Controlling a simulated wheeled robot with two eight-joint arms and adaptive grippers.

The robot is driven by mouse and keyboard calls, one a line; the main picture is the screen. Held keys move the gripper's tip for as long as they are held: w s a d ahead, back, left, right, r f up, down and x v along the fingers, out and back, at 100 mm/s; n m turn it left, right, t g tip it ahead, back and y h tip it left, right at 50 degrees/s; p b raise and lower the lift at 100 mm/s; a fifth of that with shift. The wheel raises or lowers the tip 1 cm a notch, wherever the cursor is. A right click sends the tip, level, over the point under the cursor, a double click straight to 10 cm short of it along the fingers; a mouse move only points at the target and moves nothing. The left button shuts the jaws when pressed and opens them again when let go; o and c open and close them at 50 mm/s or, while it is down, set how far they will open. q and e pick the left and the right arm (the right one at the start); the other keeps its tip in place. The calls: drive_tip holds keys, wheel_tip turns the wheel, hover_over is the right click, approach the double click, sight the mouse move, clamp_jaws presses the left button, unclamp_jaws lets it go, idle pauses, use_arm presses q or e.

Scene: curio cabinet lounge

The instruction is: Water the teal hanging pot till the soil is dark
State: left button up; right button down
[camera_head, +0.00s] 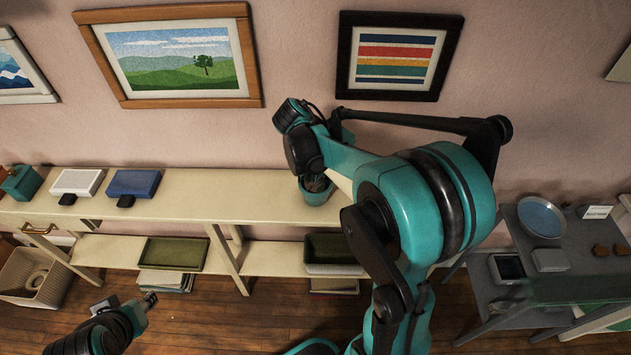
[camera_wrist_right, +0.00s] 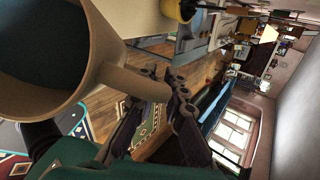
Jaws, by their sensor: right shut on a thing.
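My right gripper (camera_wrist_right: 172,98) is shut on the handle of a cream vessel (camera_wrist_right: 98,52) in the right wrist view. The vessel has a dark blue-grey inside; I cannot tell whether that is water. In the head view my right gripper is hidden behind its arm. My left gripper (camera_head: 148,299) is low at the left, away from the pot, its opening unclear.
The long cream shelf (camera_head: 225,207) runs along the wall, with white and blue boxes (camera_head: 134,183) at its left. Green trays (camera_head: 173,254) lie below. A grey table (camera_head: 508,232) with a round plate (camera_head: 541,217) stands at the right. Framed pictures hang above.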

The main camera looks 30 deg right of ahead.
drive_tip(key=shift+w+a+r+g+h, duration=0.15)
drive_tip(key=shift+w+r+g+h, duration=0.15)
drive_tip(key=shift+r, duration=0.25)
idle(2.7)
drive_tip(key=f, duration=0.1)
drive_tip(key=s+f+t+y, duration=0.1)
drive_tip(key=f+p, duration=0.1)
drive_tip(key=shift+s+d+t, duration=0.2)
drive_tip(key=shift+d+t, duration=0.15)
drive_tip(key=shift+t, duration=0.05)
drive_tip(key=shift+w+f, duration=0.1)
drive_tip(key=shift+f, duration=0.05)
